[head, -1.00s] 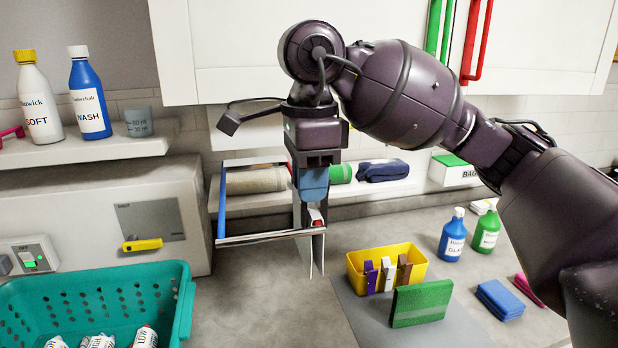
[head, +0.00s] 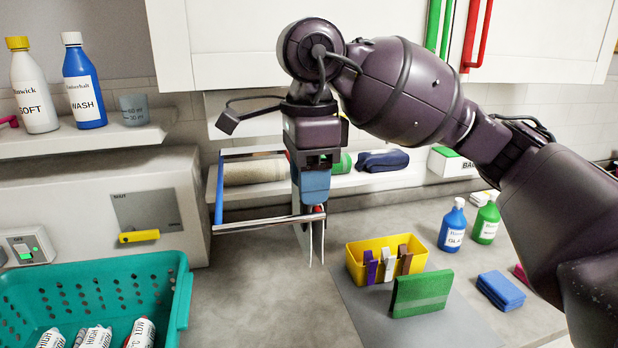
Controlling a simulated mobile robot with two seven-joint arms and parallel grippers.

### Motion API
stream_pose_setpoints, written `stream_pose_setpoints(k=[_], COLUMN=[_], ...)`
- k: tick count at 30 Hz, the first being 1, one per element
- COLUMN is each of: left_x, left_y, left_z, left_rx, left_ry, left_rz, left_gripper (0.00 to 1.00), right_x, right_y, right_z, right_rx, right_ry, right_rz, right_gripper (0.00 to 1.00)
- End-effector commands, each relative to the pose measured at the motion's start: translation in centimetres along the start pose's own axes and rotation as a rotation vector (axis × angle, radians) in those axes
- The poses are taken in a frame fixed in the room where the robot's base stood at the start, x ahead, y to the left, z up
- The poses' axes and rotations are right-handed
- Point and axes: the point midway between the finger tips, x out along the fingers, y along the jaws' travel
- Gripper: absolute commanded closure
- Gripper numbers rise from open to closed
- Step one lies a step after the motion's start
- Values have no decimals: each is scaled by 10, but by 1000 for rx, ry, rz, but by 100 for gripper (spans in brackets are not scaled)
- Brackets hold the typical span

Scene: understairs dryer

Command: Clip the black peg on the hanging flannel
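My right gripper (head: 312,238) points down at the right end of a folding rail frame (head: 262,222) with a blue left side and metal bars. Thin pale strips hang below the front bar there; I cannot tell surely which are fingers and which might be cloth. A small red patch shows beside them. No flannel stands out clearly on the rail, and no black peg can be made out. A purple peg (head: 371,270), a white peg (head: 388,266) and a brown peg (head: 405,260) are on the front rim of a yellow tub (head: 362,250). My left gripper is not in view.
A green block (head: 421,292) stands before the tub. Blue (head: 452,228) and green (head: 487,222) bottles and blue cloths (head: 501,290) are at right. The counter between basket and tub is clear.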

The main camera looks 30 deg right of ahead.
Motion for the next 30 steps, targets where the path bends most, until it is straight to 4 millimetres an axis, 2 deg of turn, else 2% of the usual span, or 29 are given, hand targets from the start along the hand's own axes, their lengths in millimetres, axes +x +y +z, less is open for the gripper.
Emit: stream_pose_setpoints(k=[9, 13, 24, 30], left_x=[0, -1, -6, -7], left_y=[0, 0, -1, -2], left_z=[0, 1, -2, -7], left_rx=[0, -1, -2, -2], left_ry=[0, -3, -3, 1], left_rz=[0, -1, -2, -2], left_gripper=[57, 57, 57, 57], right_x=[-1, -8, -68, -94], right_y=[0, 0, 0, 0], right_z=[0, 0, 0, 0], right_rx=[0, 1, 1, 2], right_ry=[0, 0, -1, 0], right_rz=[0, -2, -4, -4], right_gripper=[50, 50, 50, 50])
